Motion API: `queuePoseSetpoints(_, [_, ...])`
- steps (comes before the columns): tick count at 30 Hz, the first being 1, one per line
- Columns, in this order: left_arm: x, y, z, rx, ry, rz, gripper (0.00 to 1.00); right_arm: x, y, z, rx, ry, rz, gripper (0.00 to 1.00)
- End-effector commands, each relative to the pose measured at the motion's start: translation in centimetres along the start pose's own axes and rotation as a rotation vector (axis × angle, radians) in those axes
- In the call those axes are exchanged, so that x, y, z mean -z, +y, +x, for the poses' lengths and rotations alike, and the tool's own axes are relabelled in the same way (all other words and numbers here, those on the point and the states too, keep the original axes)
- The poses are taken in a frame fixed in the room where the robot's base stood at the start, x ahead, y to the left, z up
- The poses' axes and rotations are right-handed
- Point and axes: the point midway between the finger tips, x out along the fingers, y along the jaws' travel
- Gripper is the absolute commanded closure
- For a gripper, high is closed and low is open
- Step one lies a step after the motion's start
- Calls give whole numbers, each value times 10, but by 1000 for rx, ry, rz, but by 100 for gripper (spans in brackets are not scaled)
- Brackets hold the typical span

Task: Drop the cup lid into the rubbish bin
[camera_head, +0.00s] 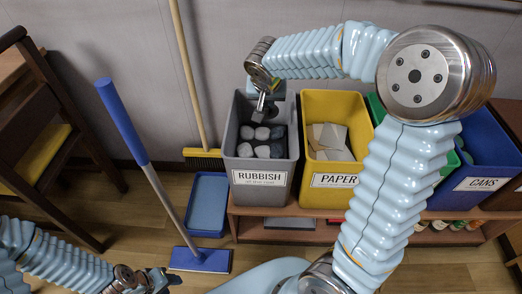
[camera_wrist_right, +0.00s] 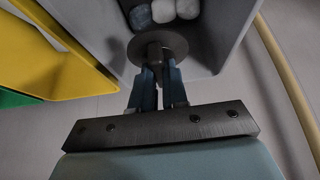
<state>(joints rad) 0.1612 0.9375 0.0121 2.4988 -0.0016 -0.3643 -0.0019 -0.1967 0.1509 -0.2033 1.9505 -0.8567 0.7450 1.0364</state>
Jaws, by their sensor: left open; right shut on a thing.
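The cup lid (camera_wrist_right: 178,46) is a dark grey disc in the right wrist view. My right gripper (camera_wrist_right: 158,85) is shut on it. In the head view my right gripper (camera_head: 262,108) points down over the back part of the grey rubbish bin (camera_head: 239,150); the lid is hard to make out there. The bin is labelled RUBBISH and has several pale and dark lumps inside. In the right wrist view the lid is in front of the bin's opening (camera_wrist_right: 222,45), with the lumps beyond it. My left gripper (camera_head: 163,281) is open and empty at the bottom left, far from the bin.
A yellow PAPER bin (camera_head: 310,178) stands right of the rubbish bin, then a green bin and a blue CANS bin (camera_head: 495,150). A blue-handled mop (camera_head: 125,122), a broom (camera_head: 189,75) and a blue tray (camera_head: 208,200) are to the left. A chair stands at far left.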

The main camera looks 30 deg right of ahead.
Motion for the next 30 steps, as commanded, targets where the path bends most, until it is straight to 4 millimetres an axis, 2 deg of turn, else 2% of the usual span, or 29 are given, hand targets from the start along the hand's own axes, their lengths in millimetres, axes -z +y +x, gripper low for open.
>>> queuePoseSetpoints(1, [1,-4,7,2,3,-2,57,-5,0,9,-1,-1,0,100])
queuePoseSetpoints(3, [2,-6,9,3,5,-3,57,-8,0,14,-1,-1,0,100])
queuePoseSetpoints(12, [2,-7,8,5,6,-4,57,-8,0,15,0,0,0,100])
queuePoseSetpoints(13, [2,-6,8,5,6,-4,57,-8,0,15,0,0,0,84])
queuePoseSetpoints(18, [2,-6,8,4,6,-4,57,-8,0,15,0,0,0,57])
queuePoseSetpoints(26, [2,-6,9,4,6,-4,57,-8,0,15,0,0,0,57])
queuePoseSetpoints(30, [2,-6,8,4,5,-4,57,-8,-1,5,3,2,0,57])
